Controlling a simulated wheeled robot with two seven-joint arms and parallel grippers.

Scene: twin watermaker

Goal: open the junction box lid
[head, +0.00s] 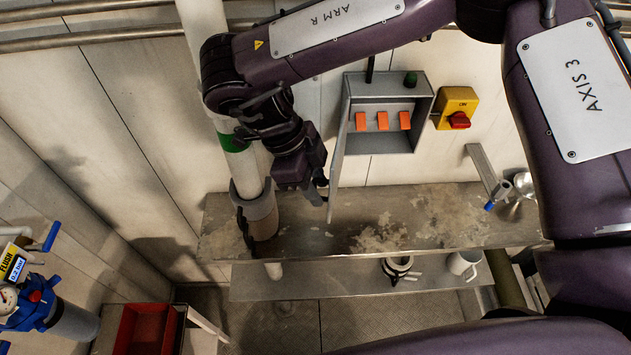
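The grey junction box (424,87) is on the back wall in the head view, with its front open and three orange switches (382,121) showing inside. Its lid (338,150) is swung out at the box's left side and shows nearly edge-on. My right gripper (322,190) points down just left of the lid, close to its lower outer end. The fingers are dark and small, and I cannot tell whether they touch or grip the lid. My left gripper is not in view.
A yellow switch box with a red knob (459,120) is right of the junction box. A white pipe with a green band (235,143) stands behind my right wrist. A stained metal shelf (400,220) runs below. A red bin (145,329) is at lower left.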

